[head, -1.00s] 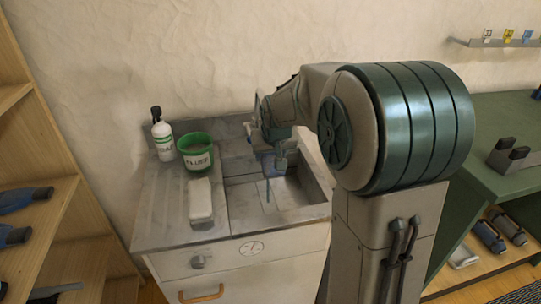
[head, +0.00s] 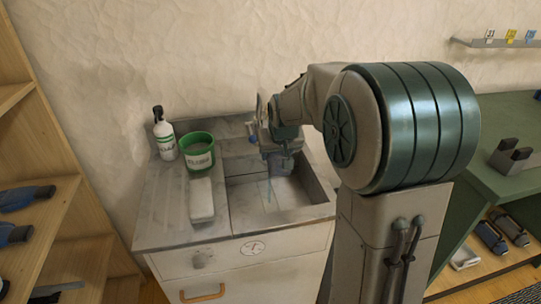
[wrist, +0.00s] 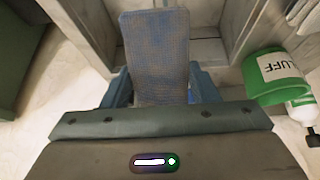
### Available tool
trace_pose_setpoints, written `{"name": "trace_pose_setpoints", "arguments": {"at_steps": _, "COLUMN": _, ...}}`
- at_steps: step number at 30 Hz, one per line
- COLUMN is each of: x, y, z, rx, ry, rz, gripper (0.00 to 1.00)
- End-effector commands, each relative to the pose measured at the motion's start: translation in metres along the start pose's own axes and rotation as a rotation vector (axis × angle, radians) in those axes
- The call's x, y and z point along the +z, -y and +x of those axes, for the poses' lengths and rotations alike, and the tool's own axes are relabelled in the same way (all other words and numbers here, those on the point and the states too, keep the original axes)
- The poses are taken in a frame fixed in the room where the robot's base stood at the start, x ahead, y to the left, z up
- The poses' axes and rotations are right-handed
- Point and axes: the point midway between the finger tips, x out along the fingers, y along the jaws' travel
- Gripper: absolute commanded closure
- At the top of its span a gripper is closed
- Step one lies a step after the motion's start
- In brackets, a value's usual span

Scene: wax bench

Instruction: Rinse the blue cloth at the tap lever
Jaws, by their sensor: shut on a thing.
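The blue cloth (wrist: 155,50) hangs between the blue fingertips of my gripper (wrist: 158,88) in the wrist view, with dark patches on it. My gripper is shut on it. In the head view my gripper (head: 279,160) is over the sink basin (head: 298,207), near its back. A thin pale blue vertical streak shows below it; I cannot tell whether it is water or the cloth's edge. I cannot make out the tap lever, which may be behind my arm.
Left of the basin, a green labelled tub (head: 198,153), a white spray bottle (head: 164,137) and a white block (head: 201,200) stand on the counter. A wooden shelf (head: 60,215) is at the left. A green bench (head: 500,130) is at the right.

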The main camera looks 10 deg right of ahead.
Motion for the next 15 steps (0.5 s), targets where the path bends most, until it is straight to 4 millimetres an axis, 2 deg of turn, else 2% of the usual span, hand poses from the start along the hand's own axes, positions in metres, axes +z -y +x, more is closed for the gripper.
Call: {"name": "trace_pose_setpoints", "arguments": {"at_steps": 15, "x": 0.000, "y": 0.011, "z": 0.000, "rx": 0.000, "ry": -0.001, "rz": -0.001, "gripper": 0.68}}
